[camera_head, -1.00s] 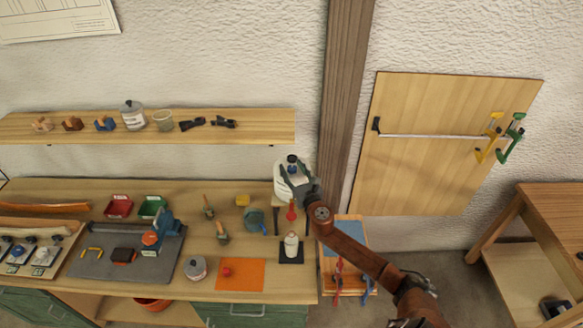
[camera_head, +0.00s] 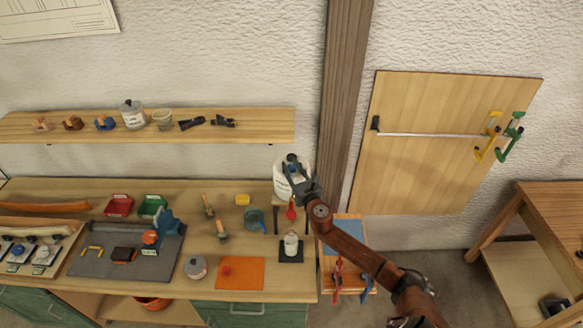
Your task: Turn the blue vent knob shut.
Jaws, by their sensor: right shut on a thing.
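A white container (camera_head: 280,188) with dark lettering stands at the back right of the workbench, next to the wooden post. The small dark blue vent knob (camera_head: 291,158) is on its top. My right gripper (camera_head: 291,167) reaches over the container from the lower right. Its fingers are shut on the blue vent knob and partly hide it and the container's top. The knob's exact turn angle is too small to tell. My left gripper is not in view.
A red-handled tool (camera_head: 291,211) is just in front of the container. A white bottle (camera_head: 291,243) stands on a black pad, beside an orange mat (camera_head: 240,274). A teal pot (camera_head: 254,220) is to the left. The wooden post (camera_head: 344,110) rises close on the right.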

